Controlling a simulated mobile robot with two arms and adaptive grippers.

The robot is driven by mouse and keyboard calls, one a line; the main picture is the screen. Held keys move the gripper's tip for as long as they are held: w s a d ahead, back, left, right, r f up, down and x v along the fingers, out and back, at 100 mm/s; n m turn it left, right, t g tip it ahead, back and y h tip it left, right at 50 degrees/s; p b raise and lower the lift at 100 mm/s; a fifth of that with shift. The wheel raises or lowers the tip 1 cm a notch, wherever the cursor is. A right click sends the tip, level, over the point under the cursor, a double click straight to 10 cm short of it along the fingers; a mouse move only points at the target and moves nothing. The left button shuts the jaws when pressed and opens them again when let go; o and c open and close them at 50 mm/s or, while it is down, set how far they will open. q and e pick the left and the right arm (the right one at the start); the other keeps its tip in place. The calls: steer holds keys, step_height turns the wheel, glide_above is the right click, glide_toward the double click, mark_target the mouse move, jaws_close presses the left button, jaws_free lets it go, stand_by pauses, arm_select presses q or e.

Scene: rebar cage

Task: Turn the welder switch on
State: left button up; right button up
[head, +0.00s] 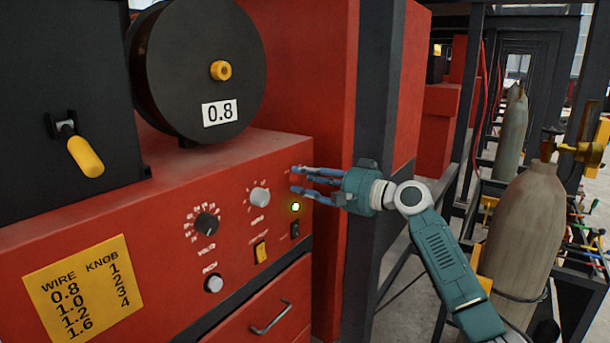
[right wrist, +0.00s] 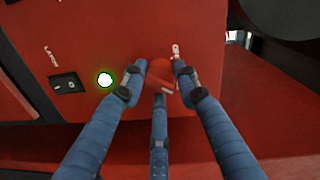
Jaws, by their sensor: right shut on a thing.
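The red welder (head: 160,205) fills the left and middle of the head view, its front panel carrying knobs and switches. My right gripper (head: 297,179) is at the panel's upper right corner, fingers pointing at it. In the right wrist view its blue fingers (right wrist: 160,75) are shut on a red switch knob (right wrist: 164,82), with a finger on each side and one below. The fingers hide this knob in the head view. A green lamp (head: 295,207) is lit just below the gripper; it also shows in the right wrist view (right wrist: 105,79). My left gripper is not in view.
The panel also has a black dial (head: 207,224), a white knob (head: 260,197), a yellow switch (head: 261,252) and a small black rocker switch (head: 295,229). A wire spool (head: 180,60) sits above. A dark post (head: 380,95) and gas cylinder (head: 530,225) stand right.

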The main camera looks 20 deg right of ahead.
steer(key=shift+m+p, duration=0.35)
steer(key=shift+m, duration=0.35)
steer(key=o, duration=1.2)
steer(key=shift+c, duration=0.2)
steer(key=shift+d, duration=0.1)
steer(key=v, duration=1.1)
steer(key=shift+s+d, duration=0.3)
